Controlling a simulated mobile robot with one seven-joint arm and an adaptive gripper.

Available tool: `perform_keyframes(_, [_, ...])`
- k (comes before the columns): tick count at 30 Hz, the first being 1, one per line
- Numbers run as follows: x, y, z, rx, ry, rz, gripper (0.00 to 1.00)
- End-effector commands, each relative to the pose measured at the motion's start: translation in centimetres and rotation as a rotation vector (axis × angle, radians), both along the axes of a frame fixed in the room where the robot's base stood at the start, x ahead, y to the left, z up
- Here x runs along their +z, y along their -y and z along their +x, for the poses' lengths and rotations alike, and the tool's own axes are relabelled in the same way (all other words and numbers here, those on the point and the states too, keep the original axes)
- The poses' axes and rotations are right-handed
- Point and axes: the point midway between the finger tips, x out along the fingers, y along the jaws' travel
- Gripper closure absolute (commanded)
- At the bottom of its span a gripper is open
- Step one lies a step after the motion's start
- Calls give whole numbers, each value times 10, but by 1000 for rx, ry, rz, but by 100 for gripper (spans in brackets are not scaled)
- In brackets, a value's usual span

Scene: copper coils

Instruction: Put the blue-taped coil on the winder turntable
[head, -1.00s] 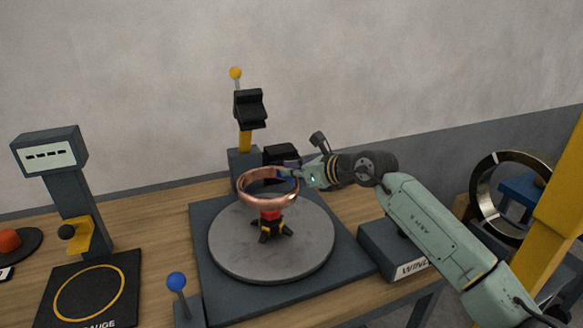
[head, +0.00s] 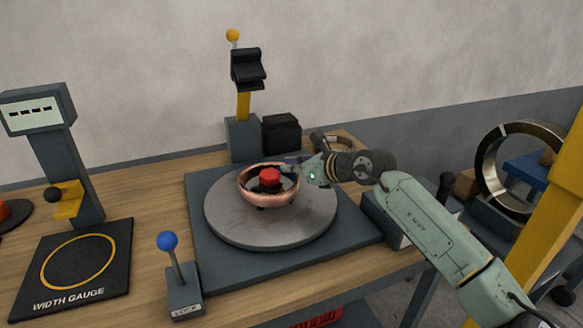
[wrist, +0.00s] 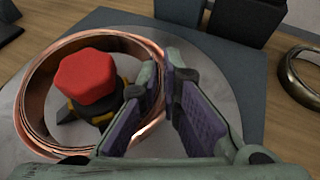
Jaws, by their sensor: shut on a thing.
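The copper coil (head: 268,197) is a wide ring around the red-capped hub (head: 270,176) of the grey winder turntable (head: 225,220). It sits low, down around the hub's dark legs; I cannot tell whether it touches the disc. In the wrist view the coil (wrist: 37,85) encircles the red knob (wrist: 87,78). My gripper (head: 292,168) is shut on the coil's right wall, also seen in the wrist view (wrist: 160,95), with a purple-padded finger on each side. Blue tape is not visible on the coil now; the fingers cover part of it.
A blue-knobbed lever (head: 168,241) stands at the turntable base's front left corner. A yellow post with a black head (head: 247,70) rises behind. The width gauge (head: 72,265) is at left. A brassy ring (wrist: 300,75) lies on the table at right.

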Motion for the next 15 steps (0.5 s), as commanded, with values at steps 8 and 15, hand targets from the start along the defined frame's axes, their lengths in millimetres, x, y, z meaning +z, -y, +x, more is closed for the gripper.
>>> perform_keyframes(8, [-7,0,0,-1,2,2,100])
perform_keyframes(15, [-7,0,0,-1,2,2,90])
